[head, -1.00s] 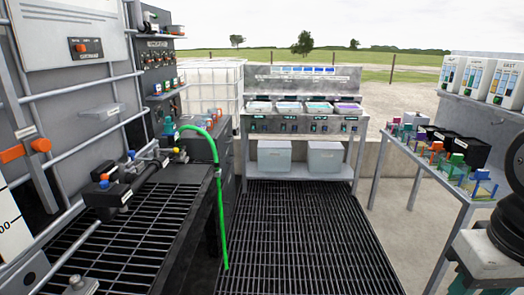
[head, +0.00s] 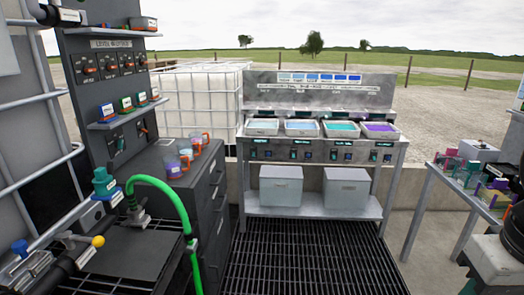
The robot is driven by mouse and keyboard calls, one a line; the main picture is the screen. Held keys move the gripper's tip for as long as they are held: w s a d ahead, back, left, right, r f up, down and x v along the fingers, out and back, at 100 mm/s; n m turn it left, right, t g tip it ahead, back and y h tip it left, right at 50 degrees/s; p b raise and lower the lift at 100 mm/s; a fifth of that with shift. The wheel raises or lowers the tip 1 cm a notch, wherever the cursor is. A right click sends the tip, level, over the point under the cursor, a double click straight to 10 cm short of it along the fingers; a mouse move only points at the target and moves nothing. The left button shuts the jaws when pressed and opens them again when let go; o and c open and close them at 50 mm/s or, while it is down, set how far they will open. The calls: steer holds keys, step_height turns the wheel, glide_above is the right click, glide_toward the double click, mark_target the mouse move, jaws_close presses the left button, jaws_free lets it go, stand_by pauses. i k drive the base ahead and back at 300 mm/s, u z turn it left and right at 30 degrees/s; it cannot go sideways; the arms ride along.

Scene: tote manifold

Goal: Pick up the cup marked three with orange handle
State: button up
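A row of several clear cups with orange handles (head: 186,156) stands on the dark cabinet top, left of centre in the head view. The nearest cup (head: 173,168) looks purple inside, and the farther ones look paler. Their markings are too small to read, so I cannot tell which is marked three. The cups stand upright and close together. My gripper is not in view; only black and white parts of my own arm show at the right edge.
A green hose (head: 165,190) arches over the near end of the cabinet (head: 215,190). A metal bench (head: 310,210) with several trays stands at the back. A side table (head: 450,190) with small coloured items is at right. The dark grated floor (head: 310,262) between is clear.

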mark_target(195, 136)
steer(key=i, duration=3.4)
steer(key=u, duration=2)
